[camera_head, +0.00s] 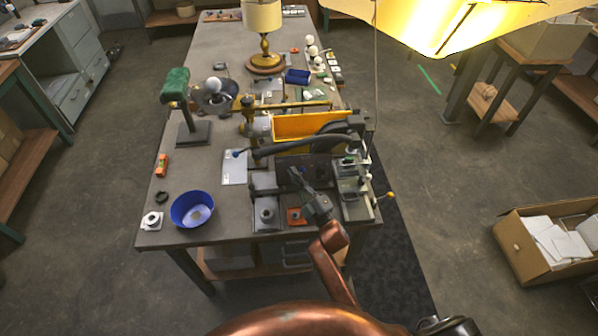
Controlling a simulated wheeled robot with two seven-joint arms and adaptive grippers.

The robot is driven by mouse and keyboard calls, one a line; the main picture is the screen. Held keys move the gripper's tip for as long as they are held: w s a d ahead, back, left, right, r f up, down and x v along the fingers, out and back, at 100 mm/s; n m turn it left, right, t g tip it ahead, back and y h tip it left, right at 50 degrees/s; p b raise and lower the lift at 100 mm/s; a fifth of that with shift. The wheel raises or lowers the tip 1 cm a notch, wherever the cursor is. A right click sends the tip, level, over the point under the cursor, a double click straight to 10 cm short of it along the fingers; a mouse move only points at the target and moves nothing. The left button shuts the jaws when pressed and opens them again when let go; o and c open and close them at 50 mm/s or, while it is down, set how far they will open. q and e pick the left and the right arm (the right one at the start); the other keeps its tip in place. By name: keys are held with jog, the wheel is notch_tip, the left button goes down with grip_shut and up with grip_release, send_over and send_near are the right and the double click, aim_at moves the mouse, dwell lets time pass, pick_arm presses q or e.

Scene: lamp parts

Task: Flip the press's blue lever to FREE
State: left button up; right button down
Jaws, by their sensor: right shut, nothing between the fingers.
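The press stands at the near right part of the workbench, with a long dark curved arm (300,143) across it. A small blue tip (236,154) shows at the left end, beside a white sheet; I cannot tell for sure whether it is the blue lever. No FREE marking is readable. My right gripper (294,174) is shut and empty, reaching in from below over the front of the press, just under the dark arm. It hides part of the press behind it. I cannot tell whether it touches anything. My left gripper is out of view.
A blue bowl (193,209) stands at the bench's near left corner, with an orange item (161,164) behind it. A yellow bin (298,125) lies behind the dark arm. A yellow-knobbed handle (388,196) sticks out at the right. A lit lampshade (455,22) hangs at upper right.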

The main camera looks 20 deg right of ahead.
jog(key=v, duration=0.4)
jog(key=f+v, duration=0.1)
jog(key=v, duration=0.3)
jog(key=shift+s+f, duration=0.1)
jog(key=shift+f, duration=0.2)
jog(key=shift+a, duration=0.1)
